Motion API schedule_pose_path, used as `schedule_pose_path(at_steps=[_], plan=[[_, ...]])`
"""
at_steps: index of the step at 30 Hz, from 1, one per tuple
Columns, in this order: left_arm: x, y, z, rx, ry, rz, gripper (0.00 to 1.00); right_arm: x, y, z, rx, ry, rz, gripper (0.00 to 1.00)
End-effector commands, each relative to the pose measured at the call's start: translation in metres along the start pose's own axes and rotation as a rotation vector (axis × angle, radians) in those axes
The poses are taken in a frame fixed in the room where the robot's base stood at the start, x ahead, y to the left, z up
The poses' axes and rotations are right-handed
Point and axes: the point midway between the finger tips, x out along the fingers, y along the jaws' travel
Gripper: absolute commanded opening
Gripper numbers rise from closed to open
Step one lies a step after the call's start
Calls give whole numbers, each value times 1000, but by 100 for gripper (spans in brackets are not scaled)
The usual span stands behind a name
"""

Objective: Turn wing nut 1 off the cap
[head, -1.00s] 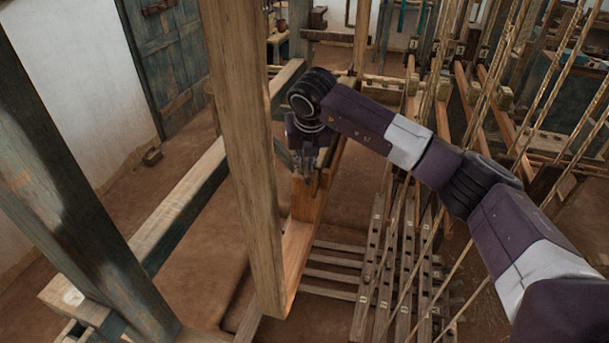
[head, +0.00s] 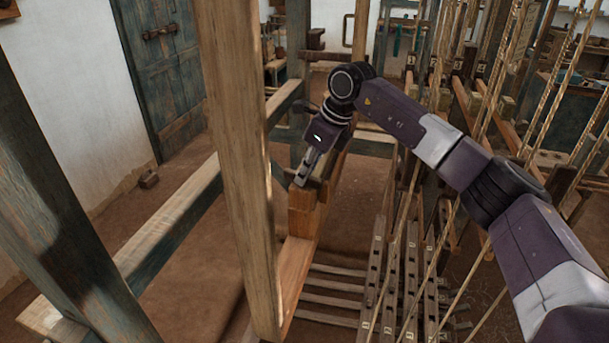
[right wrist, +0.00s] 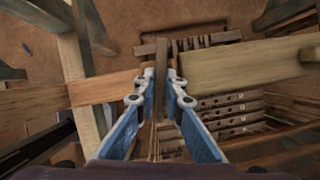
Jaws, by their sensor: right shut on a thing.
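My right gripper (head: 303,178) reaches down and left, tilted, at the raised block on a reddish-brown wooden beam, which I take for the cap (head: 302,222). In the right wrist view its two blue fingers (right wrist: 161,84) are shut on a narrow dark upright piece (right wrist: 161,60), which I take for wing nut 1. Only its thin edge shows between the fingertips; its thread and seat are hidden. The reddish beam also shows in the right wrist view (right wrist: 105,88), left of the fingers. My left gripper is not in view.
A pale upright post (head: 238,170) stands close to the left of the gripper. Taut cords (head: 400,215) hang under my right arm, with slatted treadles (head: 375,275) below. A blue door (head: 160,70) is at the back left. Bare floor lies left of the beam.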

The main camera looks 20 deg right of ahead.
Motion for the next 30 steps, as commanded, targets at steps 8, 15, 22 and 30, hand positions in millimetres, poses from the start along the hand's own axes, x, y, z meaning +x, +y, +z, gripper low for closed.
schedule_pose_path(at_steps=[8, 15, 22, 30], plan=[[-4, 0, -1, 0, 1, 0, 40, -1, -2, 0, -147, 0, 60, 0], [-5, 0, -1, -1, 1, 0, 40, -1, -2, 1, -210, 0, 84, 0], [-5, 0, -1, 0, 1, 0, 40, -1, -2, 1, -226, 0, 90, 0], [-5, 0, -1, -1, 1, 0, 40, -1, -2, 1, -226, 0, 90, 0]])
